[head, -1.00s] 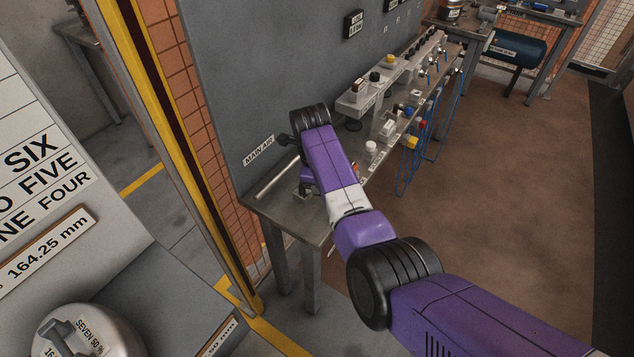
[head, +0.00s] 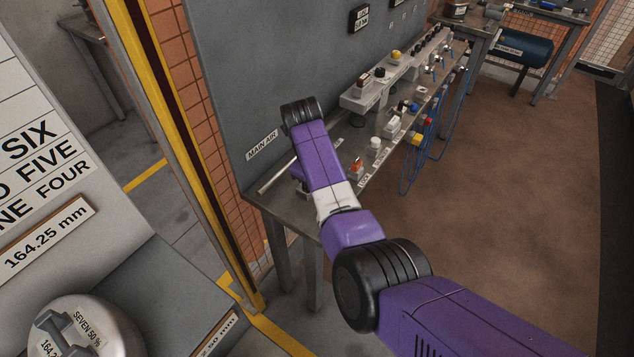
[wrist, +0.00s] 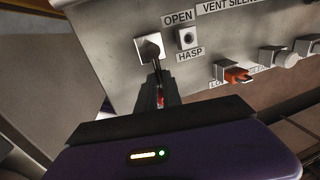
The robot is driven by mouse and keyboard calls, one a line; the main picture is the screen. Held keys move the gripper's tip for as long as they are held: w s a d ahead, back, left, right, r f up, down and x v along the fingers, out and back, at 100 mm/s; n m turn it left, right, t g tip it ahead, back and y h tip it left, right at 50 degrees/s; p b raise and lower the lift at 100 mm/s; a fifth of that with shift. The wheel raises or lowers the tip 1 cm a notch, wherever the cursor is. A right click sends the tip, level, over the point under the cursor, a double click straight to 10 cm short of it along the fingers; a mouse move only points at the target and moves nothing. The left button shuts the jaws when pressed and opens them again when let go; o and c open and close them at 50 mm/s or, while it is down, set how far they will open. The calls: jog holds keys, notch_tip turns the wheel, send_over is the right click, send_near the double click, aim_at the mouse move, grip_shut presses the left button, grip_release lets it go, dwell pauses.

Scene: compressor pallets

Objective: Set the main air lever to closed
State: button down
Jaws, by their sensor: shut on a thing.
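The main air lever (wrist: 160,98) shows as a small red strip between my dark fingers in the wrist view. Beside it a square pale fitting (wrist: 150,48) sits on the grey panel, left of the OPEN label (wrist: 178,17). My gripper (wrist: 157,76) is shut on the lever, and the fingers cover most of it. In the head view the MAIN AIR label (head: 262,145) is on the grey backboard, left of my wrist. My purple arm hides the lever and the fingers there. I cannot tell the lever's exact angle.
A HASP fitting (wrist: 187,38) is right of the pale fitting. An orange-red part (wrist: 238,75) and pale knobs stand further right. In the head view the bench (head: 265,200) carries several valves and blue hoses (head: 410,165). A yellow post (head: 165,130) stands left; open floor lies right.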

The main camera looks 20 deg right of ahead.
jog(key=c, duration=1.5)
grip_release()
notch_tip(320, 180, up, 8)
jog(key=a, duration=0.1)
jog(key=shift+s+a+f+b, duration=0.15)
jog(key=shift+s+a+b, duration=0.05)
jog(key=shift+s+b, duration=0.2)
